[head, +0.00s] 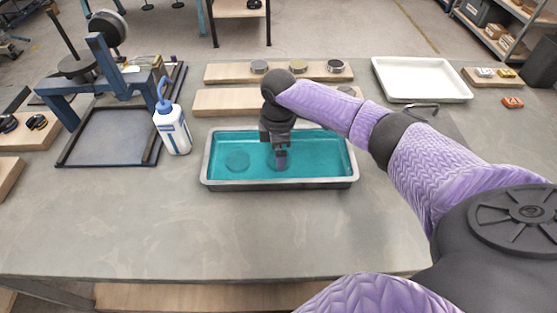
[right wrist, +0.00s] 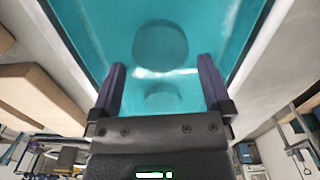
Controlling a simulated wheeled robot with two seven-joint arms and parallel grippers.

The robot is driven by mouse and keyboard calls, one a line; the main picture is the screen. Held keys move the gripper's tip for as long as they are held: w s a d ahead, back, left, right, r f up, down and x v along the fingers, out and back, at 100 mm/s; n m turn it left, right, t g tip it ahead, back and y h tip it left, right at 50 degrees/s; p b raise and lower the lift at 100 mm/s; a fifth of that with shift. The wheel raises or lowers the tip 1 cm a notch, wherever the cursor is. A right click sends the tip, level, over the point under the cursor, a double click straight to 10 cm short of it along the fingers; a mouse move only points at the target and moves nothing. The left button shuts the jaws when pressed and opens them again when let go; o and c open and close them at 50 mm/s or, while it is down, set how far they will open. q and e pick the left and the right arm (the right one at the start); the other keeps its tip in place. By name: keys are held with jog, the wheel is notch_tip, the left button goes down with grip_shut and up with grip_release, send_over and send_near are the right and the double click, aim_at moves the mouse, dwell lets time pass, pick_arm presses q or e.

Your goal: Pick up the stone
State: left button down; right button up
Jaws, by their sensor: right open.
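A metal-rimmed tray (head: 205,170) holds teal liquid. Two dark round shapes show in the liquid; I cannot tell which one is the stone. One round shape (head: 237,161) lies in the left half of the tray, and the other (head: 272,163) is partly hidden behind my right gripper (head: 281,160). My right gripper points down over the middle of the tray, its tips at or near the liquid. In the right wrist view, the open fingers (right wrist: 161,72) are apart with one round shape (right wrist: 162,97) between them and a larger one (right wrist: 160,45) beyond. My left gripper is out of view.
A white bottle (head: 173,128) stands left of the tray, near a blue-framed machine (head: 100,90). Wooden boards (head: 220,73) lie behind, one bearing several metal discs. A white tray (head: 420,80) sits back right. The table front is clear.

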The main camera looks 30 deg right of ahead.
notch_tip(320, 180, down, 3)
jog(key=shift+r+b, duration=0.2)
jog(key=shift+b, duration=0.1)
jog(key=shift+r, duration=0.1)
jog(key=c, duration=1.1)
